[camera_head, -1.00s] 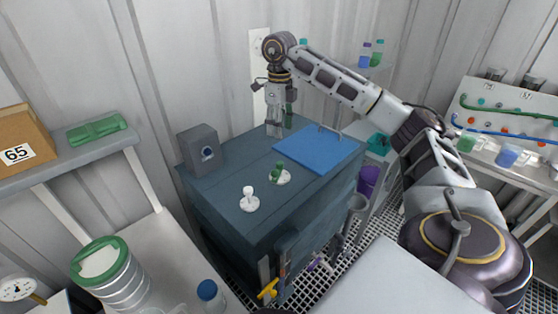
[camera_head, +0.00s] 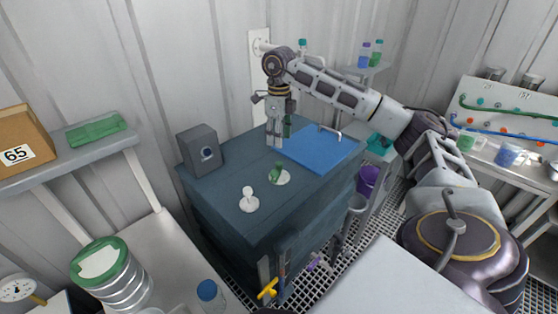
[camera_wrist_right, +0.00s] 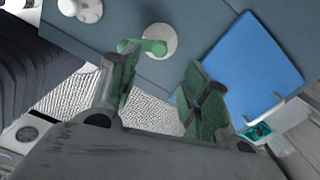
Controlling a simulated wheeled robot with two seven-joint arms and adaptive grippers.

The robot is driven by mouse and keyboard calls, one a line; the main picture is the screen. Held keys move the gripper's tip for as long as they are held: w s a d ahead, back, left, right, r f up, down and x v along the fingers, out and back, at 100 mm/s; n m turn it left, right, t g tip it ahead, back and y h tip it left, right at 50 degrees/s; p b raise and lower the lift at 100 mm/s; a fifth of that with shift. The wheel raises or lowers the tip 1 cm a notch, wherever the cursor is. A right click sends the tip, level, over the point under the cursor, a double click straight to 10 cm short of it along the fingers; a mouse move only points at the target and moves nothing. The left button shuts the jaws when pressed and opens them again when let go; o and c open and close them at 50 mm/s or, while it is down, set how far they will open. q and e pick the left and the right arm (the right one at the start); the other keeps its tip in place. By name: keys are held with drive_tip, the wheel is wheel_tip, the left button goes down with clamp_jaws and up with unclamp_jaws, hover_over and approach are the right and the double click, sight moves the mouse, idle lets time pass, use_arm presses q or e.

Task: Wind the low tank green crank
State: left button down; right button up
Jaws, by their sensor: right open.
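The green crank (camera_head: 276,174) sits on a white disc on top of the dark blue-grey tank (camera_head: 220,205). In the right wrist view the green crank (camera_wrist_right: 143,46) lies beyond the fingertips, its arm pointing left from the disc. My right gripper (camera_head: 275,143) hangs pointing down above the tank top, behind the crank in the head view. Its green-padded fingers (camera_wrist_right: 160,85) are spread with nothing between them. They look apart from the crank. My left gripper is not in view.
A white crank (camera_head: 249,202) stands on the tank nearer the front. A blue lid with a handle (camera_head: 318,150) covers the right part. A yellow valve handle (camera_head: 267,289) is low in front.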

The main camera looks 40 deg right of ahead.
sight(279, 163)
drive_tip(key=shift+f+p, duration=0.45)
drive_tip(key=shift+f, duration=4.75)
drive_tip(key=shift+c, duration=0.4)
clamp_jaws()
